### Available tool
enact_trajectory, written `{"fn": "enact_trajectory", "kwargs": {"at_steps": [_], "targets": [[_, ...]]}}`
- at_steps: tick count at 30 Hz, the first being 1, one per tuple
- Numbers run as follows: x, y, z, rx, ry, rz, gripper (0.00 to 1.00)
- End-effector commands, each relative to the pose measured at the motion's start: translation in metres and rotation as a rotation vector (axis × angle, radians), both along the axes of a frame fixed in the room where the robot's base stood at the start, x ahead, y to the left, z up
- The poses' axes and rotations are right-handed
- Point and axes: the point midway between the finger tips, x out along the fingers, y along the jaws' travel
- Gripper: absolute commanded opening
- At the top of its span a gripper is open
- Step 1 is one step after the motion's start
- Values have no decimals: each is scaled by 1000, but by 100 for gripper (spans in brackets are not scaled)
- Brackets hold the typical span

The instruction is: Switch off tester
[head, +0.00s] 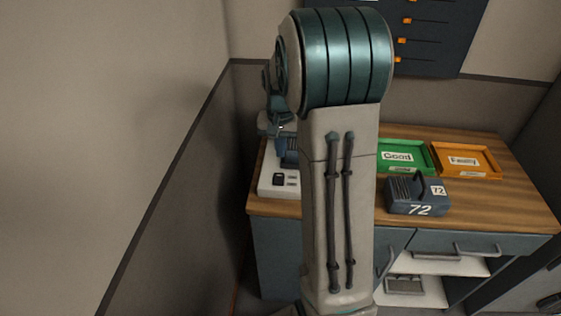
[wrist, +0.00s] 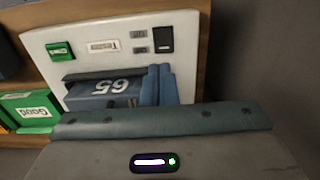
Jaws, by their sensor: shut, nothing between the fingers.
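The tester (wrist: 88,28) is a pale panel on the wood-topped cabinet, with a green lit square (wrist: 60,50), a label and a black switch (wrist: 164,38). In the head view the tester (head: 268,189) shows at the left end of the top, partly behind my arm. A dark blue-grey unit numbered 65 (wrist: 108,88) sits against the tester in the wrist view. My gripper (wrist: 159,70) is shut and empty; its blue fingers are beside the 65 unit, below the switch in the wrist picture. Contact cannot be told. The head view shows the gripper only partly.
A green Good tray (head: 404,169) and an orange faulty tray (head: 486,172) lie at the back of the top. A unit numbered 72 (head: 418,208) stands in front of them. A dark board with orange sliders (head: 430,40) hangs above. A wall is close on the left.

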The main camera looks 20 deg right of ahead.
Motion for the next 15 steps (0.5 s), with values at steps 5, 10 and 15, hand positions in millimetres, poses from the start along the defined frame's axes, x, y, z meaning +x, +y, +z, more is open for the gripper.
{"fn": "enact_trajectory", "kwargs": {"at_steps": [5, 10, 15], "targets": [[0, 1, 32, -1, -3, 1, 0], [0, 1, 47, 0, -1, 1, 0], [0, 1, 50, 1, 1, 1, 0]]}}
